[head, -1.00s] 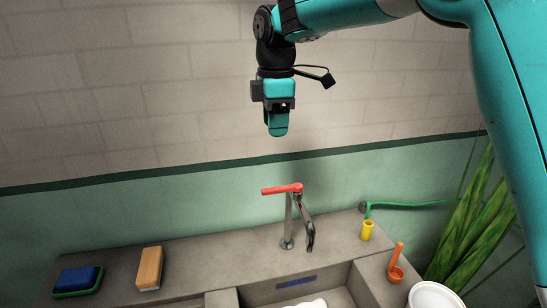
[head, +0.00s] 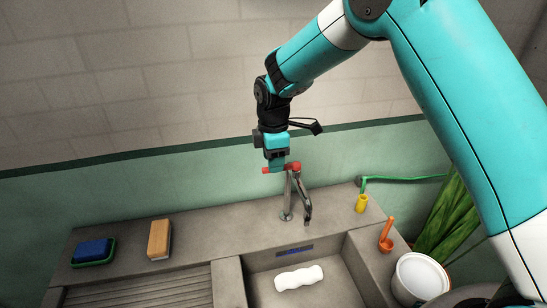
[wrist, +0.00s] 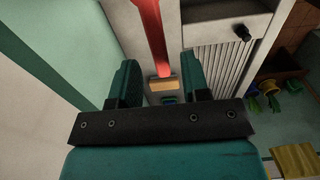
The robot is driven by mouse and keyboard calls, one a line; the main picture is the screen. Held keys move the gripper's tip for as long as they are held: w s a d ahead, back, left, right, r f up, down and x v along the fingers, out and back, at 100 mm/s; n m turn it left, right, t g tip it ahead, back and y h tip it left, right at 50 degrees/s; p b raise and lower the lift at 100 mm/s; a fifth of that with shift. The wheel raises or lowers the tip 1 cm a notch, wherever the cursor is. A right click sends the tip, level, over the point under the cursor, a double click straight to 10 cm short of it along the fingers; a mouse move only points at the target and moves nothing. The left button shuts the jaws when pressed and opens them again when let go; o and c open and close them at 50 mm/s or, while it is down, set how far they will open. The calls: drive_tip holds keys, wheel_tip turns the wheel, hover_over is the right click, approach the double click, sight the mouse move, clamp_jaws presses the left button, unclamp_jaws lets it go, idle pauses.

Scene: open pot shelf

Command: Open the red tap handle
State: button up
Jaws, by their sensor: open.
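The red tap handle (head: 295,166) sits on top of the chrome tap (head: 288,197) behind the sink. My gripper (head: 276,165) is at the handle's left part and hides some of it in the head view. In the wrist view the red handle (wrist: 150,35) runs down from the top edge toward the space between my two teal fingers, and my gripper (wrist: 158,82) is open. I cannot tell whether a finger touches the handle.
A sink basin (head: 345,290) holds a white object (head: 299,277). A wooden brush (head: 159,238) and a blue sponge (head: 93,250) lie left on the counter. A green hose (head: 405,178) runs along the wall.

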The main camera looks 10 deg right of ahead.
drive_tip(key=shift+f, duration=0.85)
clamp_jaws()
